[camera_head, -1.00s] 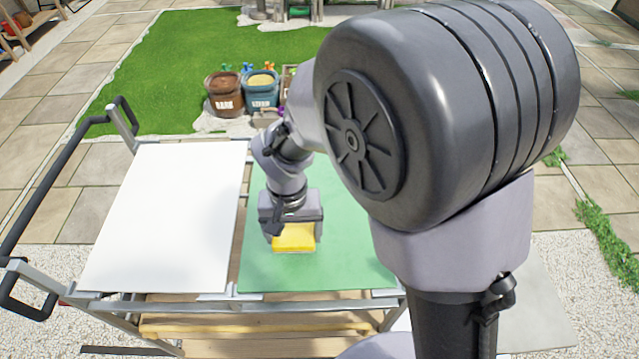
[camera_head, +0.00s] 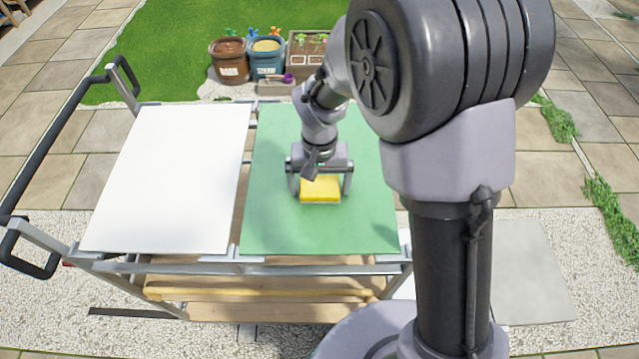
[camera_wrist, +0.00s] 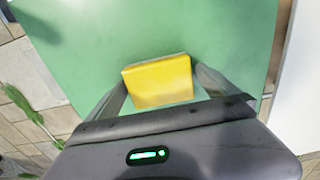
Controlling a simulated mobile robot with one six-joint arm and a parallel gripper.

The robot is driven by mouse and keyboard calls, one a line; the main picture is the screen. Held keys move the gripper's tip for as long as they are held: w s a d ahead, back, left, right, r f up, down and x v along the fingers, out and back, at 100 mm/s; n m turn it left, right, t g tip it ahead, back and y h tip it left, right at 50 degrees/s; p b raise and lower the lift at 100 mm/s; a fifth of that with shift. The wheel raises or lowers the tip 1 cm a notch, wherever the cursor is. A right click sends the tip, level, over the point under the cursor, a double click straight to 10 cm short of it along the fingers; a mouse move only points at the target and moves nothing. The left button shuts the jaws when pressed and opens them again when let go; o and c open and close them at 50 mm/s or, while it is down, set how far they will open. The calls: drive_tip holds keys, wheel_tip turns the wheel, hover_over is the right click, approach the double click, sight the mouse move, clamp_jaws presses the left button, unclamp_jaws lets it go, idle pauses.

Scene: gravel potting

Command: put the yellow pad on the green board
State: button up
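The yellow pad (camera_head: 320,189), with a pale lower edge, appears to lie flat on the green board (camera_head: 275,220), near the board's middle. In the wrist view the pad (camera_wrist: 158,82) sits between my two fingers, with the green board (camera_wrist: 95,50) around it. My gripper (camera_head: 320,187) is low over the board and straddles the pad. Its fingers are apart, with a narrow gap showing on each side of the pad. The pad's underside is hidden.
A white board (camera_head: 170,180) lies left of the green board on the same cart (camera_head: 200,264). Brown (camera_head: 229,62) and blue (camera_head: 267,60) pots and a planter (camera_head: 310,50) stand beyond the cart. Bare green surface surrounds the pad.

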sight(320, 186)
wheel_tip(320, 186, up, 13)
drive_tip(key=p, duration=0.4)
drive_tip(key=s+d+r+m+t+y, duration=0.1)
drive_tip(key=s+d+r+m+t, duration=0.1)
drive_tip(key=s+r, duration=0.4)
drive_tip(key=s+d+r+m+t+y, duration=0.1)
drive_tip(key=s+d+r+m+t, duration=0.1)
drive_tip(key=s+d+r, duration=0.4)
drive_tip(key=s+t, duration=0.1)
drive_tip(key=s, duration=0.4)
drive_tip(key=shift+s+d+r+t, duration=0.15)
drive_tip(key=shift+s+r+t, duration=0.1)
drive_tip(key=shift+t, duration=0.15)
